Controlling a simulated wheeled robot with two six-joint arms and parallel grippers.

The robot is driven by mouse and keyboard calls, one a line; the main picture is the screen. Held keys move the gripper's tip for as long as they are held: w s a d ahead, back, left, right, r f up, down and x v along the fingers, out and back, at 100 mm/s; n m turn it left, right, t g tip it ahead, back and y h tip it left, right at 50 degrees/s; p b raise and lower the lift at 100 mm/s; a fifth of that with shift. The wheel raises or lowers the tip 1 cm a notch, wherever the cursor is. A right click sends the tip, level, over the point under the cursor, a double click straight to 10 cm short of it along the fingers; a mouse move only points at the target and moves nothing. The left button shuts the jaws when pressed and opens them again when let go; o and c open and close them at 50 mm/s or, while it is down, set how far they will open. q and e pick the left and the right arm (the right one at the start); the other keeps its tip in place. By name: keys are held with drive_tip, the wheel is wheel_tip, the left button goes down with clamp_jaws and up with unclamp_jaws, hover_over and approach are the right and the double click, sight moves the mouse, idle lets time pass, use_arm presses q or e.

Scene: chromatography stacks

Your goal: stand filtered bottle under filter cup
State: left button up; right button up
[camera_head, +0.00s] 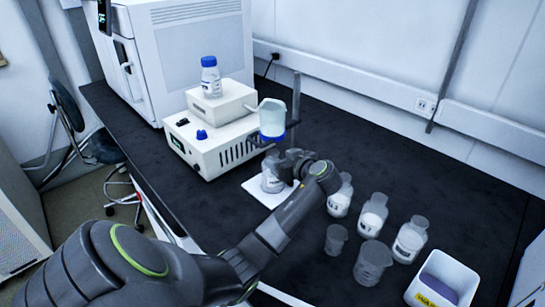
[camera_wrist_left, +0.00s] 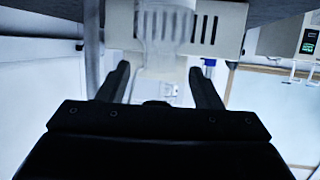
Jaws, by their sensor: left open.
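The filter cup (camera_head: 272,118), pale and translucent with a blue collar, is held beside an upright rod (camera_head: 296,97). A clear bottle (camera_head: 270,183) stands upright on a white base plate (camera_head: 257,190) below the cup; the gripper partly hides it. My left gripper (camera_head: 287,165) is open, close beside the bottle on its right; I cannot tell whether they touch. In the left wrist view the picture looks upside down: a clear bottle-like shape (camera_wrist_left: 166,28) appears beyond the spread fingers of my left gripper (camera_wrist_left: 164,78). My right gripper is out of view.
A white pump box (camera_head: 217,150) with a smaller box and a blue-capped bottle (camera_head: 210,77) stands behind left. Several bottles and beakers (camera_head: 372,215) stand to the right of my arm. A white bin (camera_head: 462,268) is at front right. The black bench behind the bottles is clear.

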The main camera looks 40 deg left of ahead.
use_arm(q)
drive_tip(key=v, duration=0.5)
idle(0.5)
